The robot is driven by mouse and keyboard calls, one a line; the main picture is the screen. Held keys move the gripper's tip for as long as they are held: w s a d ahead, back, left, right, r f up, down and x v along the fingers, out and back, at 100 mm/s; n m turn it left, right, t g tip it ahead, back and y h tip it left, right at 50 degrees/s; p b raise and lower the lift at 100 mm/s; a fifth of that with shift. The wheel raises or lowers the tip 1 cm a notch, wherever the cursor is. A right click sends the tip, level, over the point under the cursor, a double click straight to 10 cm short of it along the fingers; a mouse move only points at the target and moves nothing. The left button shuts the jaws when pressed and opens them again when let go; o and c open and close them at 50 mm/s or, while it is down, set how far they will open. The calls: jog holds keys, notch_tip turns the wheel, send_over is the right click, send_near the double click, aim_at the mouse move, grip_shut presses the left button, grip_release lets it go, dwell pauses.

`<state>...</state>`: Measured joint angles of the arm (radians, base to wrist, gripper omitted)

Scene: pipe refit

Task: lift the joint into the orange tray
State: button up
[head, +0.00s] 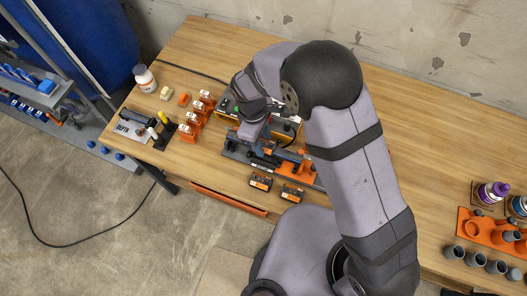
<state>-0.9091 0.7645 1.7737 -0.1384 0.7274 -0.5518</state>
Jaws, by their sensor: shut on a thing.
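My gripper (252,134) points down over a dark and orange clamping fixture (268,163) near the middle of the bench. It is shut on the joint, but the arm and gripper body hide the joint and the fingertips. I cannot tell whether the joint still touches the fixture. The orange tray (467,222) is at the bench's right end, far from my gripper, with some grey round parts in or on it.
Orange clamps (190,130) stand left of the fixture, beside a white bottle (144,78) and a black-handled tool stand (165,134). Two small dark-and-orange blocks (261,181) lie in front. Several grey pipe pieces (475,260) and a purple-capped bottle (493,192) stand by the tray. The bench between is clear.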

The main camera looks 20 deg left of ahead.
jog(key=shift+r+p, duration=1.2)
jog(key=shift+r, duration=0.35)
jog(key=shift+w+d+p, duration=0.15)
jog(key=shift+d+p, duration=0.15)
jog(key=shift+d, duration=1.7)
jog(key=shift+w+d+p, duration=0.15)
jog(key=shift+d+p, duration=0.15)
jog(key=shift+d, duration=1.7)
jog(key=d+p, duration=0.1)
jog(key=d, duration=0.7)
jog(key=shift+w, duration=0.25)
jog(key=shift+d, duration=0.15)
jog(key=d, duration=0.7)
jog(key=shift+w+d, duration=0.2)
jog(key=shift+w, duration=0.05)
